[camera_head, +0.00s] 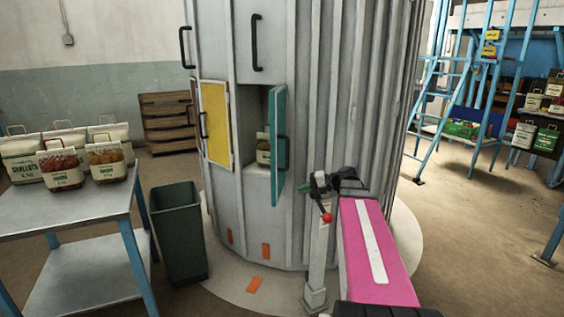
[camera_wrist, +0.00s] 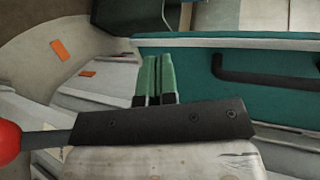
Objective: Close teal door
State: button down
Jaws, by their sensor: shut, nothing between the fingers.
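The teal door (camera_head: 278,145) stands open on the grey ribbed cabinet, swung outward from its compartment, with a dark handle (camera_head: 283,152) on its face. Behind it the compartment holds a sack with a green label (camera_head: 263,150). My gripper (camera_head: 318,184) is to the right of the door and a little lower, apart from it. In the wrist view the teal door (camera_wrist: 200,70) fills the upper right, with its black handle (camera_wrist: 265,73). The green fingertips (camera_wrist: 155,78) are together and empty, beside the door's lower left part; I cannot tell whether they touch it.
A yellow door (camera_head: 215,122) is left of the open compartment. A dark green bin (camera_head: 178,230) stands at the cabinet's left. A metal table (camera_head: 70,208) with several sacks is at far left.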

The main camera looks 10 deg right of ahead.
jog(key=w+d+r+t+y, duration=0.2)
jog(key=d+r+y, duration=0.3)
jog(key=r, duration=0.5)
jog(key=h, duration=0.1)
send_near(276, 160)
jog(key=x, duration=0.7)
jog(key=shift+s+a+r, duration=0.1)
jog(key=shift+a+r, duration=0.05)
jog(key=shift+a, duration=0.15)
jog(key=shift+a, duration=0.1)
